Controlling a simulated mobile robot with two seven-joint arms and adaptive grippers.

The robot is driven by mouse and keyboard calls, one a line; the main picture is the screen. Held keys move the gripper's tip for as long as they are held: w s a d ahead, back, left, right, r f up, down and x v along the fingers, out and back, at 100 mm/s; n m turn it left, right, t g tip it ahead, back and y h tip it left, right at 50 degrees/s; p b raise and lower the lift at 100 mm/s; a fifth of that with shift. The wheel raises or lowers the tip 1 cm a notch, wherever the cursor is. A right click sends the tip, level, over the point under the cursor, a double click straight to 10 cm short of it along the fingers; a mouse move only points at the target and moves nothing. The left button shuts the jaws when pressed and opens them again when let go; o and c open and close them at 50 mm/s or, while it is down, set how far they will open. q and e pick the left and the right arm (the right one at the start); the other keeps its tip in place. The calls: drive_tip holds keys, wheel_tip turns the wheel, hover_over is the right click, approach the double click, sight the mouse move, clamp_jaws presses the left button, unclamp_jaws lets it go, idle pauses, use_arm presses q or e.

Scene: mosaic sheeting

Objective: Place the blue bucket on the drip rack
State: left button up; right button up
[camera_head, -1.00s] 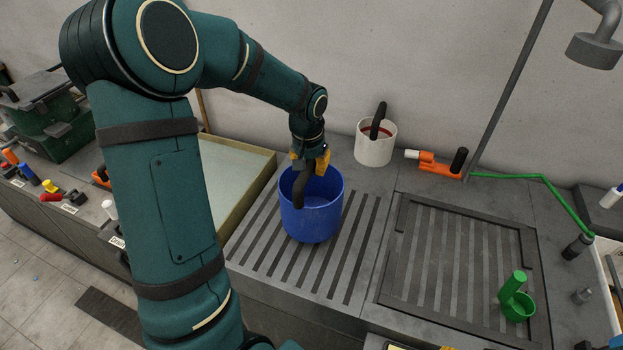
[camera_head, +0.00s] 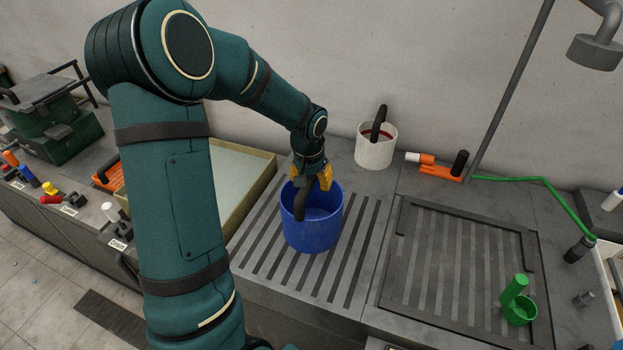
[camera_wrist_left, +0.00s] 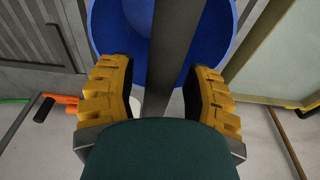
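The blue bucket (camera_head: 312,232) stands upright over the slatted drip rack (camera_head: 270,262), its base appearing to rest on the slats. Its dark handle (camera_head: 300,203) stands up inside the rim. My left gripper (camera_head: 313,182) points down at the bucket's top, its yellow fingers on either side of the handle. In the left wrist view, the handle bar (camera_wrist_left: 172,50) runs between the fingers of my left gripper (camera_wrist_left: 160,88), with narrow gaps beside it, so the fingers look open around it. The blue bucket (camera_wrist_left: 108,30) fills the top there. My right gripper is not in view.
A white bucket (camera_head: 374,153) stands behind the rack by the wall. An orange tool (camera_head: 440,171) and a green hose (camera_head: 520,178) lie right of it. A framed slatted tray (camera_head: 455,260) holds a green cup (camera_head: 519,312). A shallow bin (camera_head: 262,180) borders the rack's left.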

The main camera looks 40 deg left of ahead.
use_arm(q)
drive_tip(key=shift+r, duration=0.15)
use_arm(e)
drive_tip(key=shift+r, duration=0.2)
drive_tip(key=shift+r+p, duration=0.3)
drive_tip(key=shift+p, duration=0.15)
use_arm(q)
wheel_tip(320, 180, up, 12)
drive_tip(key=s, duration=0.1)
drive_tip(key=shift+s+d, duration=0.25)
drive_tip(key=shift+s, duration=0.1)
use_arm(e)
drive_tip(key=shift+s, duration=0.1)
